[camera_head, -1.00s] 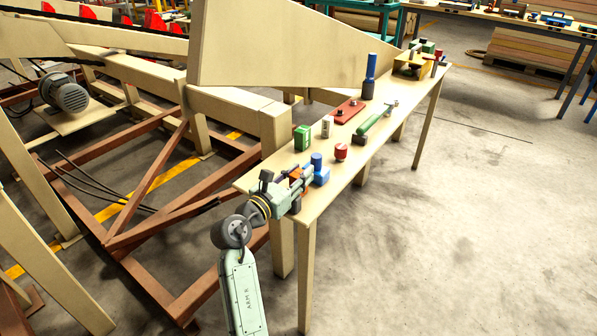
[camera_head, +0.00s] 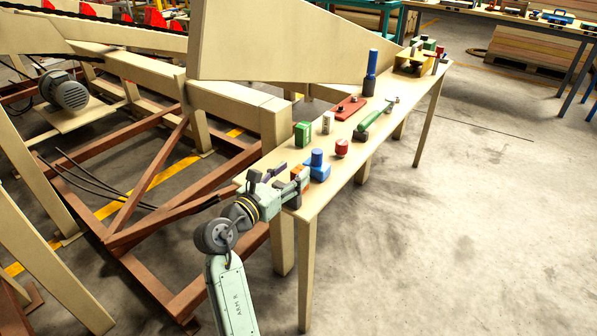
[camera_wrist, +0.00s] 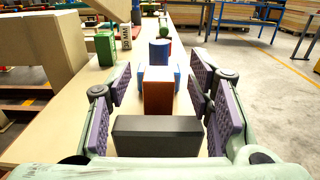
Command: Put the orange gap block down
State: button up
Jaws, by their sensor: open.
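The orange gap block (camera_wrist: 158,97) stands upright on the bench top in the wrist view, just in front of a blue block (camera_wrist: 160,54). My gripper (camera_wrist: 160,84) is open, with its purple finger pads spread to the left and right of the orange block. A gap shows between the block and the pads. In the head view, my gripper (camera_head: 284,180) is at the near end of the bench, and the orange block (camera_head: 297,173) is partly hidden by it.
The narrow bench (camera_head: 332,187) also holds a green box (camera_head: 303,135), a red round piece (camera_head: 341,148), a green-handled tool (camera_head: 375,120), a red plate (camera_head: 349,108) and a blue-topped cylinder (camera_head: 370,73). A beige machine frame runs along its left side. Floor on the right is clear.

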jog(key=b+v, duration=0.1)
jog(key=v, duration=0.7)
jog(key=shift+a+r, duration=0.1)
